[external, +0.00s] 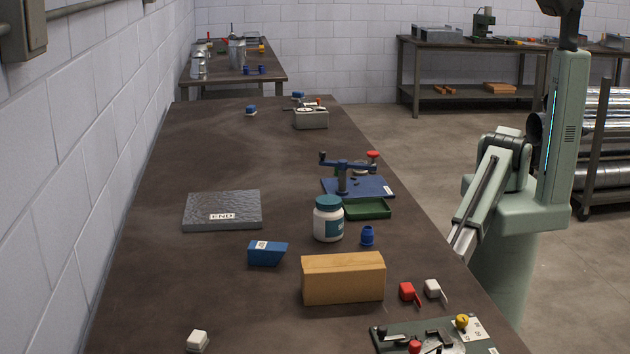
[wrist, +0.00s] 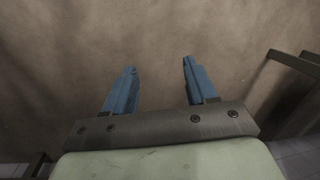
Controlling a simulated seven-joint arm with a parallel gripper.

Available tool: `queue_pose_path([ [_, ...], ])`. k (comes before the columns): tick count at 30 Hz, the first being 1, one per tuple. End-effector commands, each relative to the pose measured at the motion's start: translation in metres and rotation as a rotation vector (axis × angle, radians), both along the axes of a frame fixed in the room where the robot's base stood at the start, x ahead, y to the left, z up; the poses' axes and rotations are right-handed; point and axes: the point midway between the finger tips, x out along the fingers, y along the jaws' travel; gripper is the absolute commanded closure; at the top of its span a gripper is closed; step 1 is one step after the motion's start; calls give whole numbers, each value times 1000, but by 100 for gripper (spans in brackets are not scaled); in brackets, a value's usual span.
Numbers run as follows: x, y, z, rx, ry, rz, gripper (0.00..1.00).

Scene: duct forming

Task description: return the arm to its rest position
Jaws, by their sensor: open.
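My gripper (wrist: 158,88) shows in the wrist view with its two blue fingers spread apart and nothing between them. Behind the fingers is a plain brown surface, slightly blurred. In the external view my arm stands at the right edge of the long table, with its forearm angled down beside the edge. The gripper itself cannot be made out in the external view; it seems hidden by the table or the arm.
The long dark table (external: 190,150) holds a cardboard box (external: 343,280), a white jar with a teal lid (external: 327,220), a grey END plate (external: 222,212), a blue clamp fixture (external: 358,186), a green tray (external: 367,209) and a green board (external: 400,335). The floor (external: 430,140) beyond the table is open.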

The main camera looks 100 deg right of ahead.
Motion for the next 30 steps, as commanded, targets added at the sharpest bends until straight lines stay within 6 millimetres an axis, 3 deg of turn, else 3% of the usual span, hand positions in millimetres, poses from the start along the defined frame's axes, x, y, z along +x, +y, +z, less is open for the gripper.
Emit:
queue_pose_path([
  [1, 1, -23, -3, -17, 9, -13, 44],
  [7, 1, -104, -17, -82, 49, -56, 44],
  [14, -16, -201, -29, -153, 118, -110, 44],
  [21, -52, -292, -33, -216, 204, -164, 44],
  [30, -117, -381, -28, -267, 332, -229, 44],
])
